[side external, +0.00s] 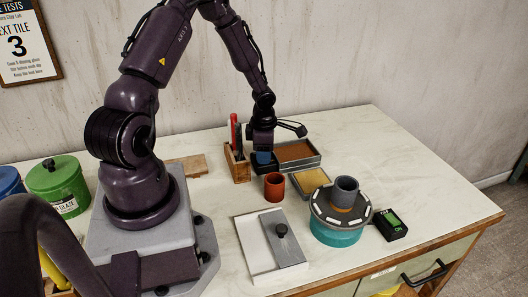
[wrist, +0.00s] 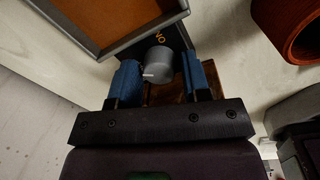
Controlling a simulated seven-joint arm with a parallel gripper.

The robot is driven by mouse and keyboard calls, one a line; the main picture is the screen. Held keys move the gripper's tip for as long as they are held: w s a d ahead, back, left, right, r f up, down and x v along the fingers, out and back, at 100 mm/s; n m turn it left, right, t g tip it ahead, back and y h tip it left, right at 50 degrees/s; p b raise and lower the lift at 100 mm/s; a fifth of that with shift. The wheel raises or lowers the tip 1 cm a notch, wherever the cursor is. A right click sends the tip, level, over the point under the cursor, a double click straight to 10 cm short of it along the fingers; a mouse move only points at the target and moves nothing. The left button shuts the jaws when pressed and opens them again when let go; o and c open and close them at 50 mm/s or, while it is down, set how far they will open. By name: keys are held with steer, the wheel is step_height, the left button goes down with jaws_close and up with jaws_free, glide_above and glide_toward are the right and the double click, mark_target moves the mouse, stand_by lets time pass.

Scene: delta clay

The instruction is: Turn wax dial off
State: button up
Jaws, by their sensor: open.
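The wax dial (wrist: 158,63) is a round grey knob with a white pointer mark, on the dark front part of the wax warmer. An ON label (wrist: 158,37) shows upside down beside it in the wrist view. The pointer mark lies on the side away from that label. My gripper (wrist: 160,72) is open, its blue fingertips on either side of the dial with small gaps. I cannot tell whether they are level with it. The warmer's brown wax pan (side external: 297,152) has a grey rim. In the side view my gripper (side external: 264,157) hides the dial.
A wooden tool box (side external: 238,172) stands just left of my gripper, and a terracotta cup (side external: 274,188) in front. A tan tray (side external: 311,181), a teal turntable (side external: 338,232) with a grey cup (side external: 344,192), and a white box (side external: 256,247) are nearby. The table's back right is clear.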

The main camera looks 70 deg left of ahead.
steer(key=shift+f, duration=0.15)
steer(key=c, duration=0.7)
steer(key=shift+o, duration=0.2)
steer(key=shift+n, duration=2.9)
steer(key=o, duration=0.7)
steer(key=shift+c, duration=0.2)
